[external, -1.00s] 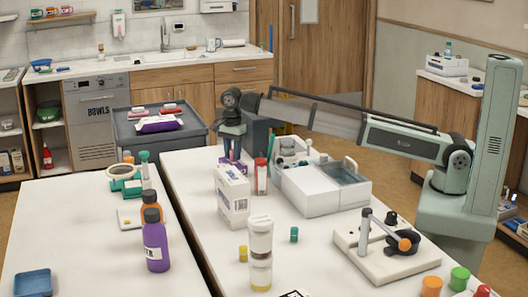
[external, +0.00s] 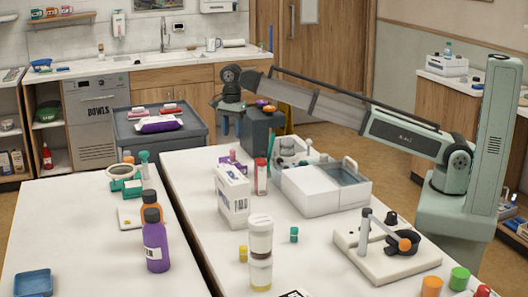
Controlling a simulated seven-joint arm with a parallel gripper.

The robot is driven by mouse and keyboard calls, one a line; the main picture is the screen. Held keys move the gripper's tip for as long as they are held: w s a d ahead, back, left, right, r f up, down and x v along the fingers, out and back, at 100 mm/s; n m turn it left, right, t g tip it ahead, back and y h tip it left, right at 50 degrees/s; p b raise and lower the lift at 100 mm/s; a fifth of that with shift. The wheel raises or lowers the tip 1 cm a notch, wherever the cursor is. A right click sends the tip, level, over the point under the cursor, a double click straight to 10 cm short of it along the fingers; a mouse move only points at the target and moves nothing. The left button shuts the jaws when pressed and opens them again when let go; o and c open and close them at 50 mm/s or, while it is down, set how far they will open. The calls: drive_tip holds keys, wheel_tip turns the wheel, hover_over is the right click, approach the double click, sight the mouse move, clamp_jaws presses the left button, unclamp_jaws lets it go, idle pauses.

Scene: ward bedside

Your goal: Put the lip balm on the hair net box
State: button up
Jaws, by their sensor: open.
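My gripper (external: 231,122) is open, fingers pointing down, in the air at the far left end of the right table. Below it and apart from it, a low purple box-like thing (external: 234,166) lies on the table behind the white carton. A small upright purple piece (external: 232,154) shows at its top. These may be the hair net box and the lip balm, but they are too small to tell for sure. The white carton (external: 232,191) partly hides the purple thing. Nothing shows between my fingers.
A red-capped tube (external: 261,177) stands beside the carton. A white machine with a lidded basin (external: 322,190) is to the right. A dark grey block (external: 262,130) stands behind.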

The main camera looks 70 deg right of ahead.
sight(233, 150)
drive_tip(key=shift+r, duration=1.9)
